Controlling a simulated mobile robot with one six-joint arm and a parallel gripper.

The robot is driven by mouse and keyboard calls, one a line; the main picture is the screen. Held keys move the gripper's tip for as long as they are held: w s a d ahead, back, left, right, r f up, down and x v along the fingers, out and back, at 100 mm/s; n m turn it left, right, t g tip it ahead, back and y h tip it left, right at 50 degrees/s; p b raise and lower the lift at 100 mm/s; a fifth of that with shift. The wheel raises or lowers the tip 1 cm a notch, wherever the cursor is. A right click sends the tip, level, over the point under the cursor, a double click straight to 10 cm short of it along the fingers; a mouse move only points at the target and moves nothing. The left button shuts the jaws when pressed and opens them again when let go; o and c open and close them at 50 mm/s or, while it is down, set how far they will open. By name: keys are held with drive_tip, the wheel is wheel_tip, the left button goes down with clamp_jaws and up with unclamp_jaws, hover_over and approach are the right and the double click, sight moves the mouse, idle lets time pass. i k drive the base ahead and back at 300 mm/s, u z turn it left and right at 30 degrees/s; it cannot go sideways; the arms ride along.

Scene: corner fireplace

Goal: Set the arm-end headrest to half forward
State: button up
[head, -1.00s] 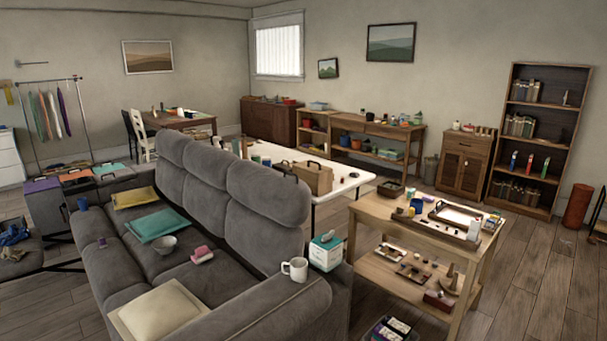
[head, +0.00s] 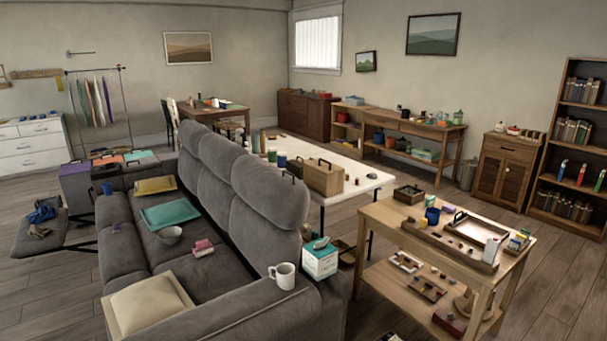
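A grey sofa (head: 150,255) stands at the left with a row of padded headrests along its back. The near headrest (head: 270,187) is at the arm end, beside the arm that carries the mug. It stands upright above its back cushion, and I cannot tell its exact tilt. The middle headrest (head: 223,160) and the far headrest (head: 190,142) stand in line with it. My gripper is not in view.
A white mug (head: 285,275) and a tissue box (head: 320,260) stand on the near sofa arm. A wooden table (head: 420,240) with trays is at the right. A white table (head: 355,188) stands behind the sofa.

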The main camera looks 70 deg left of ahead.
sight(275, 193)
drive_tip(key=u, duration=0.1)
drive_tip(key=i, duration=1.25)
drive_tip(key=u, duration=1.25)
drive_tip(key=k, duration=0.3)
drive_tip(key=u, duration=2.75)
